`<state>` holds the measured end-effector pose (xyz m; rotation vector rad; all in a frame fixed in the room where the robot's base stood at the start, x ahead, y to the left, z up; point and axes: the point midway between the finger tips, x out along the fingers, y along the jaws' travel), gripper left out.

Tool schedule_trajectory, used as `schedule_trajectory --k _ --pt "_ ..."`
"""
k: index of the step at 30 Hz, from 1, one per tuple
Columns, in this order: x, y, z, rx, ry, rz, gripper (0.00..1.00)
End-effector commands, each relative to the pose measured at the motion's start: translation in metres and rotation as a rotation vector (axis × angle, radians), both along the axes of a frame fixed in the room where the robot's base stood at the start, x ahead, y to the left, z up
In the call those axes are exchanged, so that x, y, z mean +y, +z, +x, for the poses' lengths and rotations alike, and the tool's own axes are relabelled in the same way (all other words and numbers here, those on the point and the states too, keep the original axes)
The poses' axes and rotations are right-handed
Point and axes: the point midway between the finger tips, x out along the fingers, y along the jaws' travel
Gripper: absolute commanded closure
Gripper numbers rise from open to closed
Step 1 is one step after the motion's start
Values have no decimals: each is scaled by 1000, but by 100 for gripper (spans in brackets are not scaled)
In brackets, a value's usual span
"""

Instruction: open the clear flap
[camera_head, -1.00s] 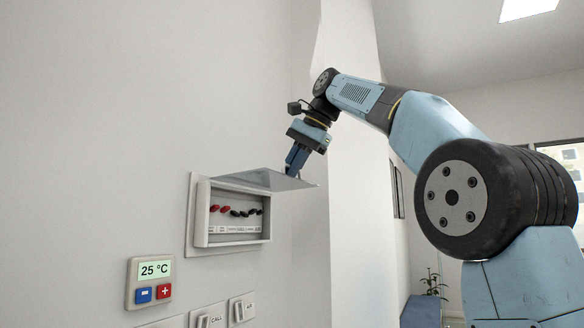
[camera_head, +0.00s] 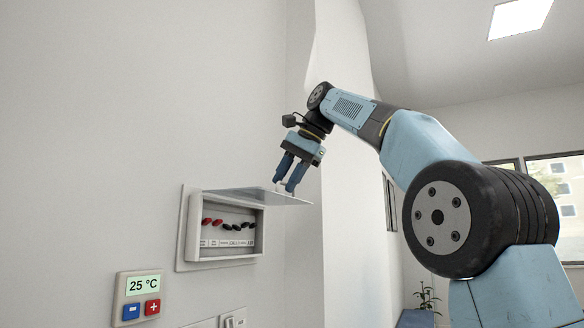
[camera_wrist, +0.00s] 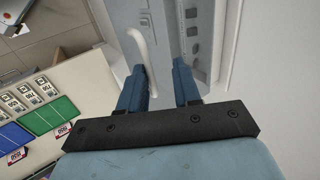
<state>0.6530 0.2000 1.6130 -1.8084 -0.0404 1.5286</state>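The clear flap (camera_head: 270,196) is swung up and stands out roughly level from the top of the wall box (camera_head: 186,228). The box front is uncovered, with a row of red and black switches (camera_head: 230,226) inside. My gripper (camera_head: 286,189) is at the flap's outer part, pointing down, with its two fingers apart. In the wrist view, a pale curved handle (camera_wrist: 141,48) runs down to the left finger of my gripper (camera_wrist: 166,72). The gap between the fingers holds nothing clearly gripped. Whether a finger touches the handle or flap is unclear.
A thermostat (camera_head: 137,298) reading 25 °C is on the wall below left of the box, with switch plates (camera_head: 233,319) beside it. A counter (camera_wrist: 75,85) with green and blue mats lies at left in the wrist view. The wall above the box is bare.

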Motion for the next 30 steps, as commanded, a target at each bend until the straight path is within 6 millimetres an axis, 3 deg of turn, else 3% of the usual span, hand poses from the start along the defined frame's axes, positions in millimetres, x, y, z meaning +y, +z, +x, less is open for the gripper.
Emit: schedule_trajectory --k 12,30 --pt "-22 38 -10 -1 0 2 67" --pt "-31 52 -15 2 -1 0 67"
